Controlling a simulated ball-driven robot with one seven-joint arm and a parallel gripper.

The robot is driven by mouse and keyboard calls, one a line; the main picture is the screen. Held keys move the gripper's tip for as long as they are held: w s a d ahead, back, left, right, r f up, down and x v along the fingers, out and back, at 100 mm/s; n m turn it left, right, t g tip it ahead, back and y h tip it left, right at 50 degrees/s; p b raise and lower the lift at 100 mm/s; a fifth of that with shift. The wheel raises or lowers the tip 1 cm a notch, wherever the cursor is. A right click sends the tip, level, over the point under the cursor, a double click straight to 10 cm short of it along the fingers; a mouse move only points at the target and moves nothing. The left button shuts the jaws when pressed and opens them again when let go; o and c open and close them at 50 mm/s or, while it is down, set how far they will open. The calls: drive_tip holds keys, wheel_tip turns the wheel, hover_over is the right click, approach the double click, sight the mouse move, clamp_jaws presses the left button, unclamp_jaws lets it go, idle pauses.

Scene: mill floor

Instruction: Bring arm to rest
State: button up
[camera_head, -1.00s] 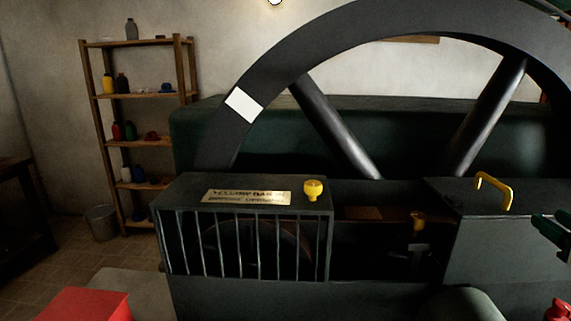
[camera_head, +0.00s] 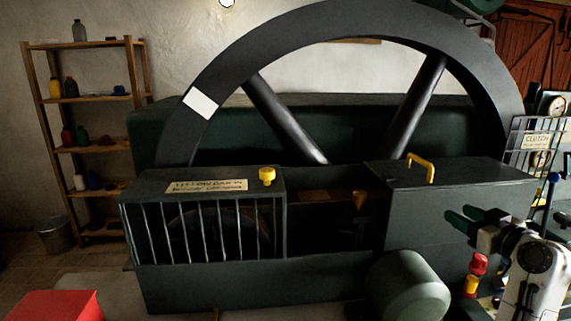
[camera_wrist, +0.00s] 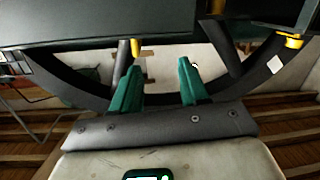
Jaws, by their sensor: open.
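My gripper (camera_head: 466,220) shows at the lower right of the head view, its green fingers apart and pointing left, in front of the dark machine housing (camera_head: 455,193). In the wrist view my gripper (camera_wrist: 160,85) has its two green fingers spread with nothing between them. My white arm is folded at the lower right of the head view. The machine's yellow handle (camera_head: 421,166) stands on the housing top, behind and left of the fingers.
The large dark flywheel (camera_head: 262,50) fills the middle. A yellow cup (camera_head: 267,176) sits on the barred guard (camera_head: 200,228). A clutch sign (camera_head: 537,140) hangs on a cage at right. Shelves (camera_head: 88,100) and a bucket (camera_head: 54,235) stand at left; a red box (camera_head: 60,305) is at lower left.

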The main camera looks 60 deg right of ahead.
drive_tip(key=w+a+f+n+y, duration=0.1)
drive_tip(key=w+a+f+y, duration=0.5)
drive_tip(key=w+f, duration=0.45)
drive_tip(key=w+a+f+n+g+y, duration=0.15)
drive_tip(key=w+a+f, duration=0.25)
drive_tip(key=a+f, duration=0.4)
drive_tip(key=w+a+f+n+g+y, duration=0.1)
drive_tip(key=w+a+f+g+y, duration=0.25)
drive_tip(key=a+f, duration=0.45)
drive_tip(key=s+a+f+n+g, duration=0.1)
drive_tip(key=s+a+f+g, duration=0.2)
drive_tip(key=a, duration=0.7)
drive_tip(key=s+a+f+n+g, duration=0.2)
drive_tip(key=s+a+f, duration=0.3)
drive_tip(key=a, duration=0.5)
drive_tip(key=shift+g+y, duration=0.3)
drive_tip(key=shift+g, duration=0.1)
